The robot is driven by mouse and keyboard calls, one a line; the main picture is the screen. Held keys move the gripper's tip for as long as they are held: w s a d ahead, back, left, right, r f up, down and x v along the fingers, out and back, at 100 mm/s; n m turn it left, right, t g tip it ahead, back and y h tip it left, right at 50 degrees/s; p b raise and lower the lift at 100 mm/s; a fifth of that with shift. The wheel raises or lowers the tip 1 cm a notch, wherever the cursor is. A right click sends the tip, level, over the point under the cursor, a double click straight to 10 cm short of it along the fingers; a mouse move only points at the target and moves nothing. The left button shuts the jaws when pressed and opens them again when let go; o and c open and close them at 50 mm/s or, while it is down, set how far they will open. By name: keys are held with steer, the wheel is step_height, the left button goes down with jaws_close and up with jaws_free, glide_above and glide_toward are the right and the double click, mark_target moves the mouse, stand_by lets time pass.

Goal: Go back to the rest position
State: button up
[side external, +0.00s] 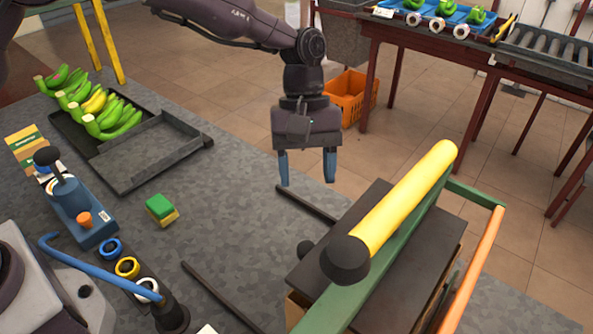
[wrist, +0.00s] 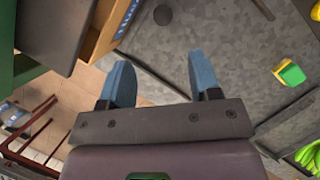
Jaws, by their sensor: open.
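My gripper (side external: 306,168) hangs pointing down above the grey work surface in the side external view, with its two blue fingers apart and nothing between them. In the wrist view my gripper (wrist: 160,80) also shows both blue fingers spread, with bare grey surface and a dark rod beyond them. The gripper is to the left of a yellow roller (side external: 405,200) with a black end knob, and behind it in the picture. It touches nothing that I can see.
Banana bunches (side external: 115,117) lie by a dark tray (side external: 150,155) at the left. A green and yellow block (side external: 161,209) sits mid-surface; it also shows in the wrist view (wrist: 289,73). A blue device (side external: 80,212) and tape rings (side external: 127,267) are front left. An orange crate (side external: 350,97) stands behind.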

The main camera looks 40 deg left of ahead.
steer(key=s+a+r+m+t+y, duration=0.1)
steer(key=s+a+r+m+t, duration=0.3)
steer(key=s+a+r, duration=0.4)
steer(key=s+a+r+m+t+y, duration=0.2)
steer(key=s+a+r+m+t, duration=0.2)
steer(key=s+a+r, duration=0.4)
steer(key=s+a+m, duration=0.1)
steer(key=s+a, duration=0.4)
steer(key=s, duration=0.1)
steer(key=shift+s+t, duration=0.35)
steer(key=shift+t, duration=0.05)
steer(key=shift+r, duration=0.1)
stand_by(1.0)
